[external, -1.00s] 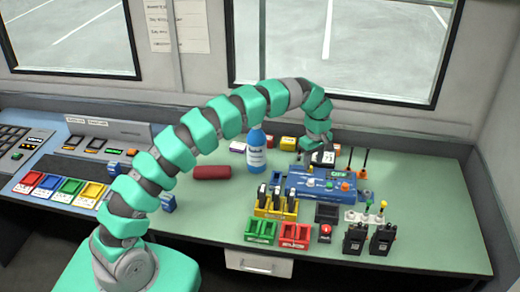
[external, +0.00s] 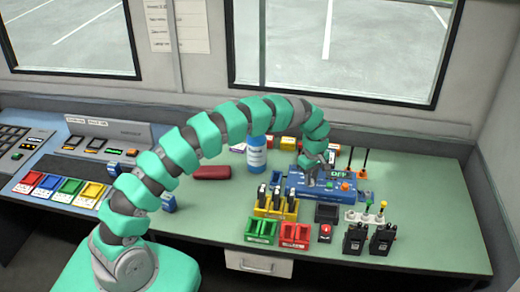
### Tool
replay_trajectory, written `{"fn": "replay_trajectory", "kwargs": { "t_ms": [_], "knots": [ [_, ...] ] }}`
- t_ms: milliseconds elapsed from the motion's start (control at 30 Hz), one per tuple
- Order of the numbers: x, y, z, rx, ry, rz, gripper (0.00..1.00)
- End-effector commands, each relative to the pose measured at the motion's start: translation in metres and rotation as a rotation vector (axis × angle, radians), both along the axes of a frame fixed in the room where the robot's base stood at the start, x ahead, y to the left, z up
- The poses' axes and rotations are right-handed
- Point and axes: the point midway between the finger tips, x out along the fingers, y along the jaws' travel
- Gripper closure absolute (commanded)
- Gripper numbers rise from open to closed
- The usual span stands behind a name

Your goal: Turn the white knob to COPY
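The blue console box (external: 298,193) stands on the green desk to the right of the blue bottle. Its green-lettered display (external: 339,174) appears to read OFF. My gripper (external: 312,181) points down at the left part of the box's top, where the white knob was visible earlier. The white knob is now hidden by my gripper. I cannot tell whether the fingers touch the knob or whether they are open or shut. An orange knob (external: 345,187) is to the right on the same box.
A yellow rack (external: 275,208) holding dark items is in front. Two radios (external: 354,241) stand front right. The desk's right side is clear.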

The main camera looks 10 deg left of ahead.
Motion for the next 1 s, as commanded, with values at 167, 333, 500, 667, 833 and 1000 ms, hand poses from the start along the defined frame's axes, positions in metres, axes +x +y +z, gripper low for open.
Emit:
{"fn": "replay_trajectory", "kwargs": {
  "t_ms": [167,333,500,667,833,1000],
  "knots": [
    [0.0000,-0.0001,0.0002,0.000,0.000,0.000,1.00],
    [0.0001,-0.0001,0.0003,-0.001,-0.001,-0.015,1.00],
    [0.0006,-0.0001,0.0003,-0.002,-0.001,-0.072,1.00],
    [0.0008,-0.0003,0.0004,-0.002,-0.003,-0.176,1.00],
    [0.0008,-0.0008,0.0006,-0.002,-0.004,-0.326,1.00],
    [0.0017,-0.0003,0.0011,-0.002,-0.004,-0.487,1.00]
  ]
}}
